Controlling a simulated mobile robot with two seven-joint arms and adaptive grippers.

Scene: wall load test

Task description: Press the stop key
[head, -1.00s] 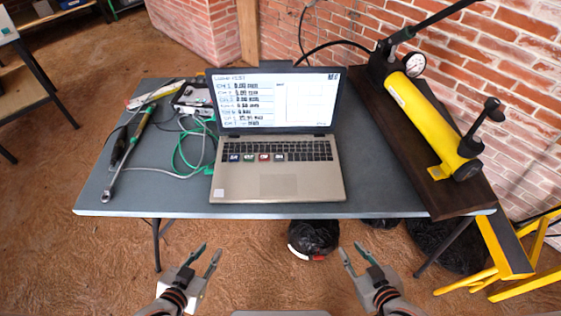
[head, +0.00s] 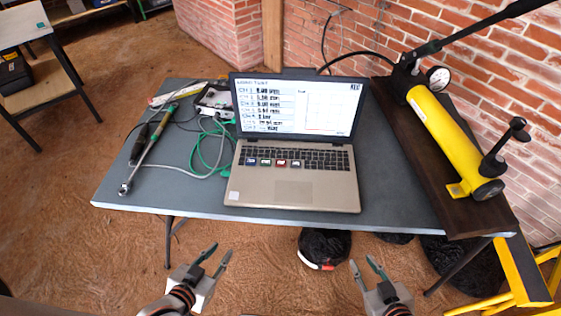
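An open laptop (head: 292,195) stands on the grey table, its screen (head: 298,105) showing a load test page with channel readings and an empty plot. On its keyboard sit several coloured key labels: a blue one (head: 251,161), a green one (head: 266,162), a red one (head: 281,163) and a grey one (head: 295,163). Their lettering is too small to read; the red one may be the stop key. My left gripper (head: 217,257) is open and empty in front of the table's front edge. My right gripper (head: 366,266) is open and empty, also in front of that edge.
A yellow hand pump (head: 440,130) with a gauge (head: 439,77) lies on a dark board (head: 400,135) at the table's right. A torque wrench (head: 148,148) and green cables (head: 212,150) lie left of the laptop. The table (head: 180,195) is bare at its front left.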

